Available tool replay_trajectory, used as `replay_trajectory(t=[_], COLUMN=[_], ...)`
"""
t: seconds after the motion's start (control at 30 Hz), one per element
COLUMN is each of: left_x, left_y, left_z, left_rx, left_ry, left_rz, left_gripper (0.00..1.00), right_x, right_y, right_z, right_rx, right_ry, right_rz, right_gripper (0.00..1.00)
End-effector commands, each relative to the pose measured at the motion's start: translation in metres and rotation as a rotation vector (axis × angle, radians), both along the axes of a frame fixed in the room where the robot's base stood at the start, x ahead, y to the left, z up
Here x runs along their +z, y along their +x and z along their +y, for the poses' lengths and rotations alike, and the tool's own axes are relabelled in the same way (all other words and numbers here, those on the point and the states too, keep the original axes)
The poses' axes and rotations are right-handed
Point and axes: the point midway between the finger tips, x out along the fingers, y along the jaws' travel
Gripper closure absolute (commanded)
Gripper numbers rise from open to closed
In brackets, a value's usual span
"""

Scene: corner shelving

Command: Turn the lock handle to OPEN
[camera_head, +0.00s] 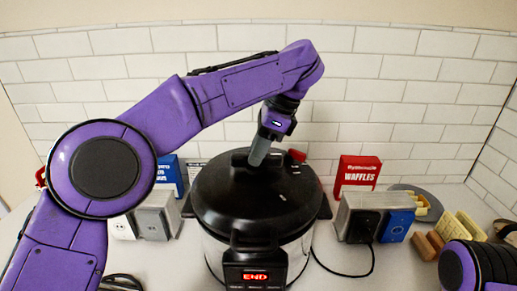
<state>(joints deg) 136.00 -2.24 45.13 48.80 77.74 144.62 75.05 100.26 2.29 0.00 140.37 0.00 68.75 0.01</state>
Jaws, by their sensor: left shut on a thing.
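A black and silver pressure cooker (208,245) stands on the white counter, with a red END display (255,277) on its front. Its round black lid (225,205) carries the black lock handle (239,161) near the top, with small pale marks to the right. My left gripper (258,161) points down from above, its grey fingers shut on the lock handle. The fingers and the lid hide the exact contact. Part of my right arm shows at the bottom right corner; its gripper is out of the picture.
A red WAFFLES box (358,171) stands behind a grey and blue appliance (372,216) at right, with a black cord on the counter. A blue box (169,174) and a grey appliance (154,219) stand at left. Wooden blocks and a yellow rack (460,227) lie at far right. White tiles close the back.

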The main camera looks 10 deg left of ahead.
Motion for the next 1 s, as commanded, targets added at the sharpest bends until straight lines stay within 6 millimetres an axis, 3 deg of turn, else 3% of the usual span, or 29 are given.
replay_trajectory(t=[0.27,0.3,0.33,0.37,0.67,0.83,1.0], left_x=[-0.002,-0.002,-0.002,-0.002,0.003,0.036,0.079], left_y=[0.000,0.000,0.000,0.000,0.000,0.003,0.007], left_z=[0.001,0.000,0.001,0.001,-0.001,-0.012,-0.027], left_rx=[0.005,0.005,0.005,0.004,0.004,0.003,0.004], left_ry=[0.002,0.002,0.001,0.000,0.001,0.002,0.002], left_rz=[0.003,0.003,0.002,0.003,0.001,-0.004,0.000], left_gripper=[1.00,0.62,0.52,0.49,0.49,0.49,0.49], right_x=[0.000,0.000,0.000,0.000,0.002,0.023,0.062], right_y=[0.000,0.000,0.000,0.000,0.000,0.000,0.000], right_z=[0.000,0.000,0.000,0.000,0.000,0.000,0.000], right_rx=[0.000,0.000,0.000,0.000,0.000,0.000,0.000], right_ry=[0.000,0.000,0.000,0.000,0.000,0.000,0.000], right_rz=[0.000,0.000,0.000,0.000,0.000,0.000,0.000], right_gripper=[0.57,0.57,0.57,0.57,0.57,0.57,0.57])
